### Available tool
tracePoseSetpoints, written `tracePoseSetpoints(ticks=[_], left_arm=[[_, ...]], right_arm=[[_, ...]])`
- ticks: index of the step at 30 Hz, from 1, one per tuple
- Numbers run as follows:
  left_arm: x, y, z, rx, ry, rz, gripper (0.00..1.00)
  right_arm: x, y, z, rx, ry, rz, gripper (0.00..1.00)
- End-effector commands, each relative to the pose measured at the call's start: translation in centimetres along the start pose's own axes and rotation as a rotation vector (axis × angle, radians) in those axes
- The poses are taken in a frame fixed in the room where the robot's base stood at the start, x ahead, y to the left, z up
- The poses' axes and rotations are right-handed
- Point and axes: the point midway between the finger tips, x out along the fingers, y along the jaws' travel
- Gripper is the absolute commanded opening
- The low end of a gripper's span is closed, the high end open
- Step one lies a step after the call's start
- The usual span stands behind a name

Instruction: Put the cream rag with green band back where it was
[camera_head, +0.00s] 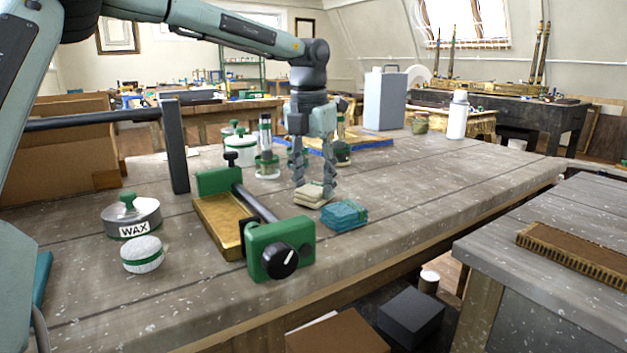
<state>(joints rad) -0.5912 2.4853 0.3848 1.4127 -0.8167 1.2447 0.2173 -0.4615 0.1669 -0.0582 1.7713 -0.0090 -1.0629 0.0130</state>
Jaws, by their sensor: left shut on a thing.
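My left gripper (314,182) points straight down over the wooden bench, shut on the cream rag (309,198). The rag is folded and sits low between the fingertips, at or just above the bench top; I cannot tell whether it touches. Its green band is not clear to see. A folded teal rag (344,215) lies just to the right and in front of it. My right gripper is not in view.
A green clamp (281,248) with a brass bed stands just left of the rag. A wax tin (133,216) and a white round pad (142,254) sit farther left. Green-lidded jars (240,152) stand behind. The bench (430,185) is clear to the right.

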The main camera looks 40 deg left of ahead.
Motion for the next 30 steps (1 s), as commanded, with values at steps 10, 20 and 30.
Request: tracePoseSetpoints(ticks=[10,20,30], left_arm=[[0.2,0.0,0.0,0.0,0.0,0.0,0.56],[0.2,0.0,0.0,0.0,0.0,0.0,0.68],[-3.1,0.0,0.1,-0.002,-0.005,0.0,0.68]], right_arm=[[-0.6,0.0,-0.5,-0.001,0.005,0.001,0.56],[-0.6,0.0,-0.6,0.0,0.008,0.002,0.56],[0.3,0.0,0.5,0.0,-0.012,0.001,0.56]])
